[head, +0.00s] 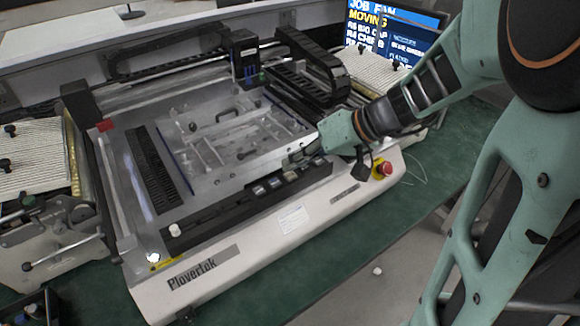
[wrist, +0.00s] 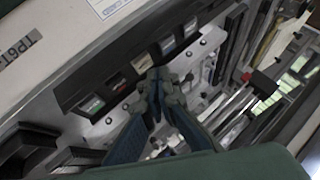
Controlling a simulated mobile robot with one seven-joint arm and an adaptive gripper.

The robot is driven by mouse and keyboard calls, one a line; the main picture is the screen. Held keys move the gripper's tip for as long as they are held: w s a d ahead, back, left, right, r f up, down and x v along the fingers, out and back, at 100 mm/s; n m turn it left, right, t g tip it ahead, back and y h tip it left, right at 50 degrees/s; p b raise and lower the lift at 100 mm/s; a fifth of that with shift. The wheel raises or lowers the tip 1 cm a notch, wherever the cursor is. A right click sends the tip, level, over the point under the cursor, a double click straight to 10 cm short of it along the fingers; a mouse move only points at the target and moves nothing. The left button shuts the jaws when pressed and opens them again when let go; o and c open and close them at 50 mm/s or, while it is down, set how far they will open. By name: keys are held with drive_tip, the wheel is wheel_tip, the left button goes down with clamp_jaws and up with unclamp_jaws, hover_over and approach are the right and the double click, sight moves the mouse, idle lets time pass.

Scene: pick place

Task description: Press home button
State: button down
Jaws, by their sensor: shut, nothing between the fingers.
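The white and grey Plovertek machine (head: 205,277) stands on the green bench with a dark strip of several small square buttons (head: 273,183) along its front. In the wrist view the button row (wrist: 142,62) runs diagonally; one button looks greenish and one reddish. Their labels are too small to read, so I cannot tell which is home. My gripper (head: 299,155) is shut and empty over the right part of the strip. In the wrist view its fingertips (wrist: 160,76) lie beside the middle buttons, over the metal plate edge. I cannot tell whether they touch anything.
A red emergency stop knob (head: 385,168) sits on the front right corner, close to my gripper. The machine's gantry head (head: 243,55) stands at the back. A monitor (head: 392,38) is behind, right. Ribbed trays flank the machine.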

sight(293, 175)
drive_tip(key=shift+r, duration=0.25)
drive_tip(key=shift+r+p, duration=1.25)
drive_tip(key=shift+r, duration=1.15)
